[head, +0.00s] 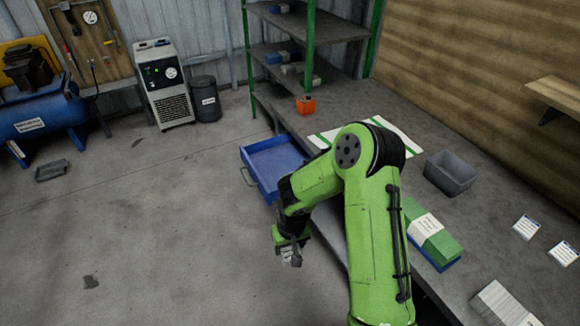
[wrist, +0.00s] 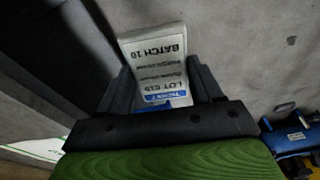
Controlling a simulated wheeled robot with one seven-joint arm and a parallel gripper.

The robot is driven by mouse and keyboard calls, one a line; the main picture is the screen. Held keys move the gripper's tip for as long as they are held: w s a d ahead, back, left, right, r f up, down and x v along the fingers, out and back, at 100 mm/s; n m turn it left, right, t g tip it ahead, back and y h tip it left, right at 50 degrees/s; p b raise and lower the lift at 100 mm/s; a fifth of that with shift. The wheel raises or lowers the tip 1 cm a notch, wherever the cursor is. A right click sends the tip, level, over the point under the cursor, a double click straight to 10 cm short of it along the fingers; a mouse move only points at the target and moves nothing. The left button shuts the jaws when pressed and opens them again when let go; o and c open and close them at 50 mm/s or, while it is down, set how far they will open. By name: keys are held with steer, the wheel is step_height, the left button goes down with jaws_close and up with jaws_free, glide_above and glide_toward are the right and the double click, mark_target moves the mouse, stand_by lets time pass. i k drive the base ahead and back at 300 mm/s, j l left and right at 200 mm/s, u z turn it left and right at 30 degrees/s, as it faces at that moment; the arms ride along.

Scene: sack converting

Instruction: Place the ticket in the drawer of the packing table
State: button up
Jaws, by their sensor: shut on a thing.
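The ticket (wrist: 160,62), a white card with a blue band and the words "BATCH 10" and "LOT 619", is held between the dark fingers of my gripper (wrist: 162,92) in the wrist view. In the head view my gripper (head: 290,254) hangs low beside the packing table, over the floor, with the small pale ticket (head: 295,259) at its tip. The blue drawer (head: 272,160) stands pulled out from the table's left side, above and behind my gripper in the picture. Its visible inside looks empty; my arm hides its near corner.
Green-posted shelving (head: 310,40) rises at the back. The floor (head: 150,230) left of the drawer is clear.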

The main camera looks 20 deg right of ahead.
mark_target(278, 169)
steer(key=i+j, duration=0.2)
steer(key=i, duration=0.3)
steer(key=i+j, duration=0.2)
steer(key=i, duration=0.3)
steer(key=i+j+u, duration=0.1)
steer(key=i+j, duration=0.15)
steer(key=i, duration=0.3)
steer(key=i+j, duration=0.15)
steer(key=i, duration=0.35)
